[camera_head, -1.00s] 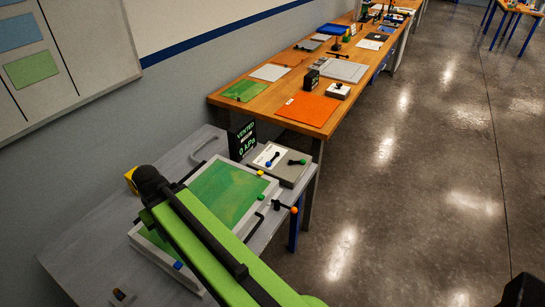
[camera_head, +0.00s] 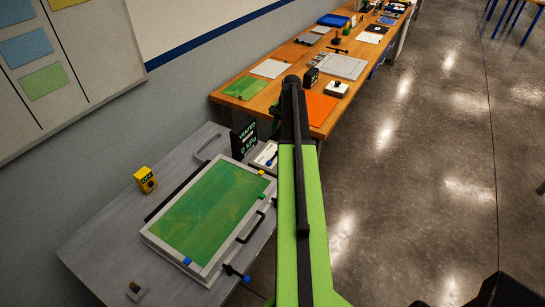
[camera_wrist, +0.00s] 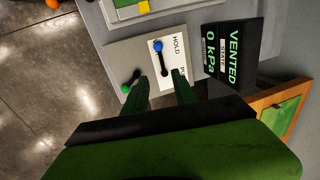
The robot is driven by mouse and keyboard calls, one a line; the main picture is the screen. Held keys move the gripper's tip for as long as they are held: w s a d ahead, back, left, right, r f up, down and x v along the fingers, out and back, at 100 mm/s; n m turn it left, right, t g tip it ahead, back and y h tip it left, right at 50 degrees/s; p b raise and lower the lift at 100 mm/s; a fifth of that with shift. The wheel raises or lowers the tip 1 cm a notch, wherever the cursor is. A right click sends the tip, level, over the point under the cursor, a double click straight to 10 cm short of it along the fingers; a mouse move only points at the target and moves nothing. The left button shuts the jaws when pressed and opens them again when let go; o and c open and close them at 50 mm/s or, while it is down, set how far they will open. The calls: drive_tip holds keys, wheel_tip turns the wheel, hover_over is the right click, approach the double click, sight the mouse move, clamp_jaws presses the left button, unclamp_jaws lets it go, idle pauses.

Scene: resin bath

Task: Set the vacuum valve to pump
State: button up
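The grey valve panel (camera_wrist: 130,52) is in the wrist view, with a white label plate reading HOLD and a partly hidden word starting "PU". A black lever with a blue knob (camera_wrist: 158,46) lies on that plate. A second lever with a green knob (camera_wrist: 125,88) is beside it. My gripper (camera_wrist: 158,80) is open and empty, its fingers reaching over the panel's near side, with the blue-knobbed lever's black end near the gap between them. Contact cannot be told. The display (camera_wrist: 222,52) reads VENTED, 0 kPa.
A framed green sheet (camera_head: 208,212) lies on the grey table. A yellow box (camera_head: 146,179) stands at its left. The display (camera_head: 243,140) stands beside the panel. The wooden bench (camera_head: 228,98) beyond holds several items. Open floor is at the right.

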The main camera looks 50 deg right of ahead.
sight(271, 159)
drive_tip(key=w+f+b, duration=0.1)
drive_tip(key=f+b, duration=0.4)
drive_tip(key=w+f+b, duration=0.1)
drive_tip(key=f+b, duration=0.4)
drive_tip(key=f, duration=0.1)
drive_tip(key=w+f+b, duration=0.1)
drive_tip(key=f+b, duration=0.4)
drive_tip(key=b, duration=0.1)
drive_tip(key=shift+w+a+f, duration=0.1)
drive_tip(key=shift+a+f, duration=0.25)
drive_tip(key=shift+a, duration=0.05)
drive_tip(key=shift+r, duration=0.1)
clamp_jaws()
drive_tip(key=shift+a, duration=0.15)
drive_tip(key=shift+w, duration=0.1)
